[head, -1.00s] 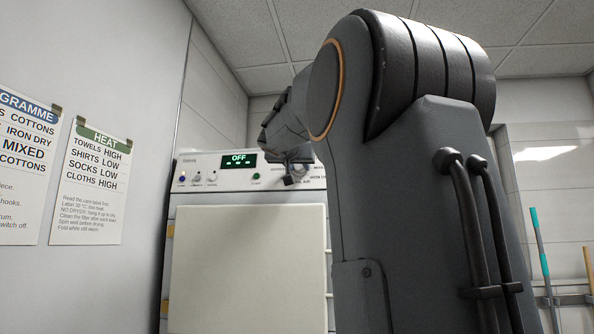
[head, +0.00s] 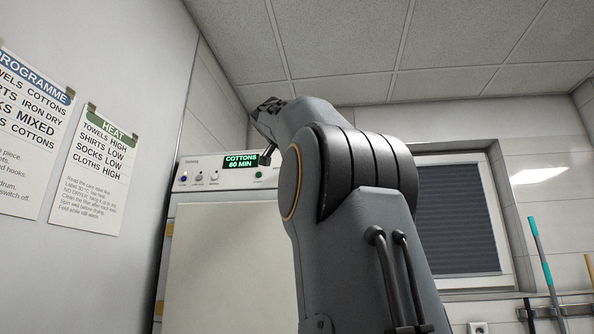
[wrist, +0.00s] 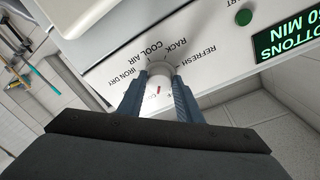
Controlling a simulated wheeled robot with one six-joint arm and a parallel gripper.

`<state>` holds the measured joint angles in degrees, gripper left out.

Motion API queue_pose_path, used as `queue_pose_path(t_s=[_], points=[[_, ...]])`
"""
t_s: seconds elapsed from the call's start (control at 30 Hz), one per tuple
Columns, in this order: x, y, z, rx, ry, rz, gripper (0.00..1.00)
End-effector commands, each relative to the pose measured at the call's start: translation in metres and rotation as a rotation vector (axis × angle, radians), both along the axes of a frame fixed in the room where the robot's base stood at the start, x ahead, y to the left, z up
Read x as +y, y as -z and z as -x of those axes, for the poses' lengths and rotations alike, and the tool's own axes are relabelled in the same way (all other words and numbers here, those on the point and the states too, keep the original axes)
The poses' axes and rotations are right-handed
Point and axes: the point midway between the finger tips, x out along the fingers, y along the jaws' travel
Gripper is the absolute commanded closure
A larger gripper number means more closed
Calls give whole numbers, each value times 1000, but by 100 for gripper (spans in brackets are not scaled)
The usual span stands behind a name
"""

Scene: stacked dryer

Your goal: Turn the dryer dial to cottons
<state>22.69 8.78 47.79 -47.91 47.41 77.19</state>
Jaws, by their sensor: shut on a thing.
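The dryer (head: 225,262) is a white front with a control panel along its top. Its display (head: 240,161) reads COTTONS 60 MIN in green; it shows partly in the wrist view (wrist: 287,36). In the wrist view the pale round dial (wrist: 160,70) has a small red mark, with IRON DRY, COOL AIR, RACK and REFRESH printed around it. My gripper (wrist: 159,92) is shut on the dial, one finger on each side.
Programme (head: 30,130) and heat (head: 97,160) posters hang on the left wall. A window with a dark blind (head: 457,225) and poles (head: 543,265) are at the right.

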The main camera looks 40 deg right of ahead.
Motion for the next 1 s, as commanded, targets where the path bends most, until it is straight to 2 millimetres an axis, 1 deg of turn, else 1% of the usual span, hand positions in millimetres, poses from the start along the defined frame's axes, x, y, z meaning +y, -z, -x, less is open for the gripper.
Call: queue_pose_path(t_s=[0.3, 0.77, 0.8, 0.87, 0.9, 1.0], points=[[0, 0, 0, -63, 17, -55, 91], [-1, -1, 0, -70, 19, -61, 91], [-1, -1, 0, -70, 19, -61, 61], [0, -1, 0, -70, 19, -61, 51], [0, -1, 0, -71, 18, -61, 50], [0, -1, 0, -70, 17, -61, 50]])
